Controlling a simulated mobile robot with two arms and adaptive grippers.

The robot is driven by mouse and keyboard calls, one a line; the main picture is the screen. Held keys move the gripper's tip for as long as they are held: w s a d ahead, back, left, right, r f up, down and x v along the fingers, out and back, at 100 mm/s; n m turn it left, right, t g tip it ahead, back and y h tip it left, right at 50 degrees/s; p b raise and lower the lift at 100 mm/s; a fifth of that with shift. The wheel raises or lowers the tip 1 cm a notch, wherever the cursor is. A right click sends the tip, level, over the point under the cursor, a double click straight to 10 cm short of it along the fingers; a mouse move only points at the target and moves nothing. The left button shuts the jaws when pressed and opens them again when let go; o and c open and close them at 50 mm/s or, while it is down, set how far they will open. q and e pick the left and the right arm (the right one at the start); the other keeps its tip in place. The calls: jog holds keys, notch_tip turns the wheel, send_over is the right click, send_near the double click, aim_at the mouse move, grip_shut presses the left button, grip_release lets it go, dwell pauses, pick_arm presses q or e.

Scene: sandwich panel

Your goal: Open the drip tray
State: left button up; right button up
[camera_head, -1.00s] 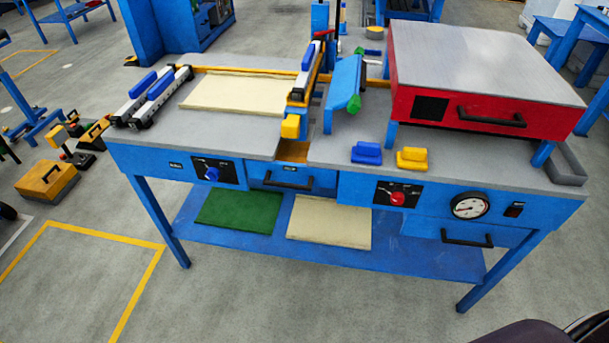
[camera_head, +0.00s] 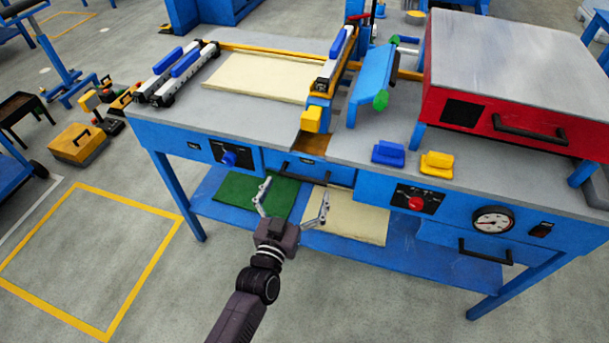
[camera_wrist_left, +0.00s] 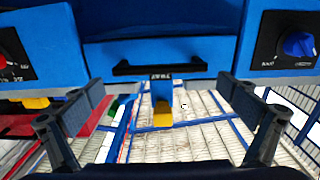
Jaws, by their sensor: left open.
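A blue drawer front (camera_head: 330,173), which I take to be the drip tray, sits under the tabletop between a blue knob and a red knob. It looks pushed in. Its black bar handle (camera_head: 300,173) also shows in the left wrist view (camera_wrist_left: 160,67), where the scene looks upside down. A small label is beside the handle. My left gripper (camera_head: 293,191) is open and empty, in front of and a little below the handle, fingers spread to either side and apart from it. In the wrist view the handle lies ahead, between the fingers (camera_wrist_left: 162,88). My right gripper is not in view.
A lower shelf (camera_head: 410,246) holds a green panel (camera_head: 232,192) and a cream panel (camera_head: 360,217). A second drawer handle (camera_head: 485,252) is at lower right. A red press (camera_head: 500,130) stands on the tabletop. The floor in front is clear.

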aim_at(302, 179)
pick_arm(q)
jog(key=shift+x, duration=2.05)
jog(key=c, duration=1.3)
jog(key=shift+s, duration=0.15)
